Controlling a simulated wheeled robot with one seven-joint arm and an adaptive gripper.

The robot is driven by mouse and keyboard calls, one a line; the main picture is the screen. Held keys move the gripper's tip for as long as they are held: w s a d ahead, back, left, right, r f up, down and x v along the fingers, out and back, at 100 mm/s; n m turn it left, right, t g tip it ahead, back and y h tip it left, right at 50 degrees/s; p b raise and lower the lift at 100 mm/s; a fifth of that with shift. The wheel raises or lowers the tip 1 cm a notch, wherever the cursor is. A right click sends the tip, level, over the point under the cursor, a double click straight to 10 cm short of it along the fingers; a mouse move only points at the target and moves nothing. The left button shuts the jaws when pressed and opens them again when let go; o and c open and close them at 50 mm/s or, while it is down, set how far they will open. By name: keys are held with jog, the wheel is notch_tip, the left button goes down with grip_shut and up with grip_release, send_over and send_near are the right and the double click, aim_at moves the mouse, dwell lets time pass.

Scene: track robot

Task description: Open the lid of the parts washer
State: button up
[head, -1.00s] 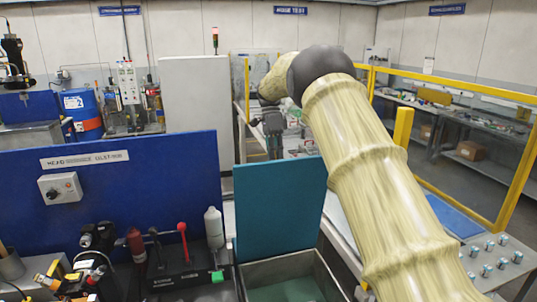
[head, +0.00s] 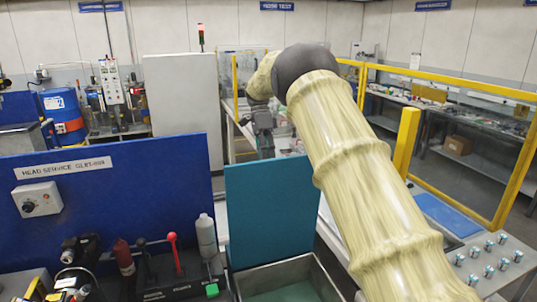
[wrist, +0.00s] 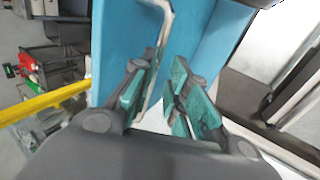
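The parts washer's teal lid (head: 270,205) stands upright, raised above the open grey basin (head: 318,270) in the head view. My gripper (head: 264,145) is beyond the lid's top edge in that view, and its fingertips are hard to make out. In the wrist view, a light-blue panel (wrist: 118,40), probably the lid, carries a pale bent bar handle (wrist: 163,30). My gripper (wrist: 160,100) is open there, with its green-padded fingers apart. The handle's lower part runs down close to the left finger; whether they touch I cannot tell.
A blue back panel (head: 110,210) with a bench of tools and bottles stands left of the washer. A yellow guard rail (head: 450,85) and a yellow post (head: 406,140) are at the right. A metal tray of small parts (head: 490,260) lies at lower right.

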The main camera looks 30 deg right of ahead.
jog(key=o, duration=0.7)
jog(key=f, duration=0.2)
jog(key=shift+w+f, duration=0.2)
jog(key=shift+f, duration=0.15)
jog(key=shift+s+r, duration=0.1)
jog(key=shift+r, duration=0.05)
jog(key=shift+c, duration=0.7)
jog(key=shift+w+r, duration=0.35)
jog(key=shift+r, duration=0.2)
jog(key=shift+c, duration=1.1)
jog(key=v, duration=0.7)
jog(key=shift+s+r, duration=0.15)
